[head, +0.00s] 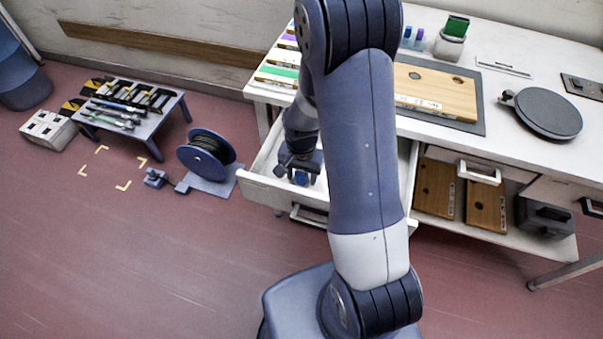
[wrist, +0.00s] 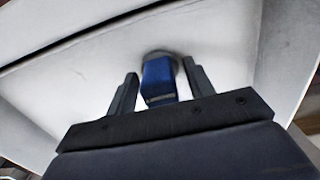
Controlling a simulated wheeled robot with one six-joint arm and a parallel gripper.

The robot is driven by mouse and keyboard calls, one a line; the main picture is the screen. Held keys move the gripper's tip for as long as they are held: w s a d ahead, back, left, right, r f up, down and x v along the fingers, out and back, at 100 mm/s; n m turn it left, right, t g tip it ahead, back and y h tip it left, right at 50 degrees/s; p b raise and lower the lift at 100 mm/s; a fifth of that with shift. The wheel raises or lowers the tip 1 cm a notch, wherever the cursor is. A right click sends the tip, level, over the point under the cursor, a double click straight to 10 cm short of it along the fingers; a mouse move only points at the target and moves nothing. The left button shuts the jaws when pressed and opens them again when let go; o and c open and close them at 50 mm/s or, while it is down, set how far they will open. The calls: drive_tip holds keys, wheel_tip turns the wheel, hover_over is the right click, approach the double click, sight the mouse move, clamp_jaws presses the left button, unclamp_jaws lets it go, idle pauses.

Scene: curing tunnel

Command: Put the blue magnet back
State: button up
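The blue magnet (wrist: 158,78) is a small blue block with a dark band at its near end. It stands inside the open white drawer (head: 262,190), against a pale inner surface with a dark round patch behind it. My gripper (wrist: 160,68) reaches down into the drawer, with one finger on each side of the magnet. Narrow pale gaps show between the fingers and the magnet, so it looks open around it. In the head view my gripper (head: 301,168) is partly hidden by my arm, and a bit of blue shows below it.
A cable reel (head: 206,155) and a small tool table (head: 135,103) stand on the floor at left. Open floor lies in front.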

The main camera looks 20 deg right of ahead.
drive_tip(key=shift+o, duration=1.2)
drive_tip(key=shift+r, duration=0.1)
wheel_tip(320, 180, up, 12)
drive_tip(key=p, duration=0.1)
